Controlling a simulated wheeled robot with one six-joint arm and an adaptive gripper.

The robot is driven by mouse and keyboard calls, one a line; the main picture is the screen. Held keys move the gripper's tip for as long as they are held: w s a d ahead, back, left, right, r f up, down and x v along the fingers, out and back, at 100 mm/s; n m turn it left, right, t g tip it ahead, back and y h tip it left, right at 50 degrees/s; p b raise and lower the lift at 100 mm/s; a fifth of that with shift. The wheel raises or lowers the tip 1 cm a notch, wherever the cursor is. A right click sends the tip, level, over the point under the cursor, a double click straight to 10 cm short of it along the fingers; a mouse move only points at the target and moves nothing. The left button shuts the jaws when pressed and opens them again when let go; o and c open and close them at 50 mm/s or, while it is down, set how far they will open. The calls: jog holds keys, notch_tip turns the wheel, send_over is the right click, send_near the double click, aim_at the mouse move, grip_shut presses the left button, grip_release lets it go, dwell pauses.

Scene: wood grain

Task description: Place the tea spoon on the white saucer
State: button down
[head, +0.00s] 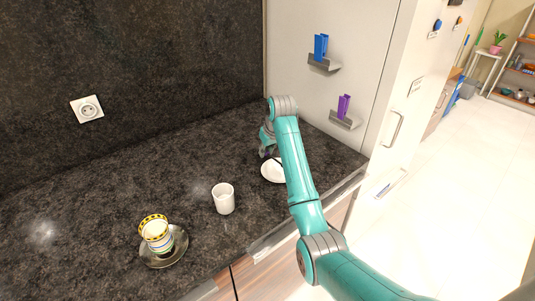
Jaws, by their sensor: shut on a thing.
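The white saucer (273,173) lies on the dark countertop, partly hidden behind my arm. My gripper (264,153) is just beyond the saucer's far-left rim, low over the counter. It is shut on a thin dark thing, which looks like the tea spoon (275,157), at the saucer's far edge. Most of the spoon is hidden by my gripper and arm or too small to make out. I cannot tell whether it touches the saucer.
A white cup (223,199) stands left of the saucer. A patterned cup (157,236) stands on a metallic or glass saucer (178,252) at the front left. A tall cabinet panel with blue (320,46) and purple (343,106) holders rises behind the arm. The left counter is clear.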

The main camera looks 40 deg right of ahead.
notch_tip(320, 180, up, 9)
jog(key=shift+f, duration=0.2)
jog(key=shift+s+r, duration=0.15)
jog(key=shift+r, duration=0.15)
notch_tip(320, 180, up, 2)
jog(key=n+t, duration=0.2)
send_over(271, 164)
jog(key=shift+t+y, duration=0.3)
jog(key=shift+y, duration=0.1)
jog(key=shift+f, duration=4.85)
